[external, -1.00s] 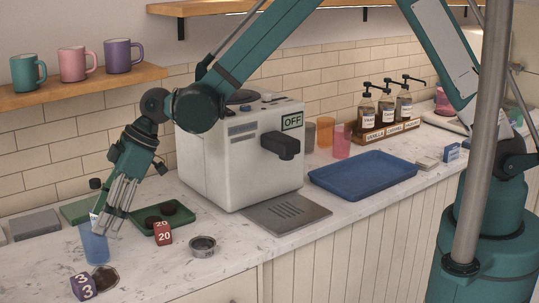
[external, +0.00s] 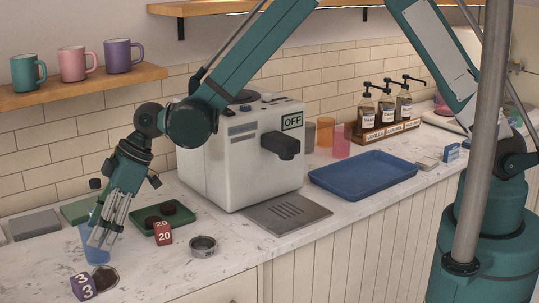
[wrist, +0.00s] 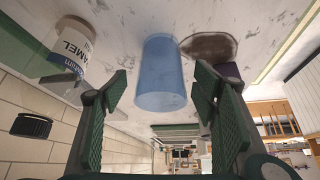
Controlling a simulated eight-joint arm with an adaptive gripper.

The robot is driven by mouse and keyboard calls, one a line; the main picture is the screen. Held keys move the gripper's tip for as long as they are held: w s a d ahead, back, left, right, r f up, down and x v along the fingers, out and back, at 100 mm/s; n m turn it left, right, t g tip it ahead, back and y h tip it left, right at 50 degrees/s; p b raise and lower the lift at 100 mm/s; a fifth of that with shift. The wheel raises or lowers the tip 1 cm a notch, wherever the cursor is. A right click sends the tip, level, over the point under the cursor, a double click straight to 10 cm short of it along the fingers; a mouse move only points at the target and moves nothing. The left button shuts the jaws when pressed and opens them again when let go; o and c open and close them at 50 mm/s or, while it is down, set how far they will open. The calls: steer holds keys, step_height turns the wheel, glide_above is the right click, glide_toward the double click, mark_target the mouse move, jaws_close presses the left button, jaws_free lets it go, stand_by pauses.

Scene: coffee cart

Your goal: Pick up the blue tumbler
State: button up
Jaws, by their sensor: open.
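The blue tumbler (external: 93,245) is a translucent cup standing on the marble counter at the left in the external view, partly hidden behind my gripper's fingers. In the wrist view the blue tumbler (wrist: 163,73) shows near the middle, ahead of and between my fingertips. My gripper (external: 101,240) points down at the tumbler. In the wrist view my gripper (wrist: 160,90) is open, its green pads apart on either side. I cannot tell whether a finger touches the tumbler.
A purple number block (external: 83,287) and a dark round patch (external: 106,277) lie in front of the tumbler.

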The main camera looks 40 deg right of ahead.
steer(key=shift+x, duration=1.5)
steer(key=shift+c, duration=0.7)
steer(key=c, duration=1)
